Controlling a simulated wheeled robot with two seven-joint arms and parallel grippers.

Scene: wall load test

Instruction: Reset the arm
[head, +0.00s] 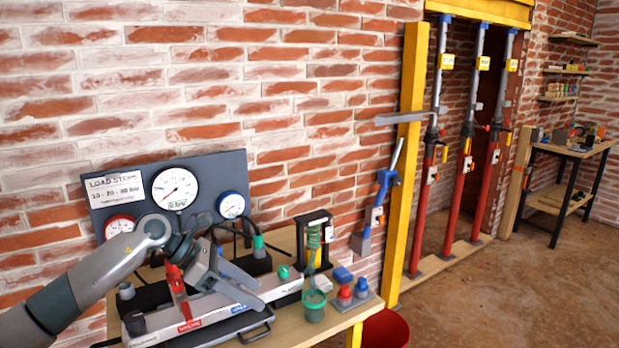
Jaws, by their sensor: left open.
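My left arm (85,285) comes in from the lower left and reaches over the wooden bench. My left gripper (256,290) is open at its end, with its fingers pointing right and slightly down over the long pump body. No object shows between the fingers. A red lever-like part (177,290) stands just left of the gripper; I cannot tell whether they touch. The pump body (190,317), grey with red and blue labels, lies on the bench below, partly hidden by the gripper. My right gripper is out of view.
A dark gauge board (233,170) with several dials stands behind the arm. A green cup (314,305), a spring stand (315,240) and blue and red knobs crowd the bench's right side. Red props (426,200) in a yellow frame stand right.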

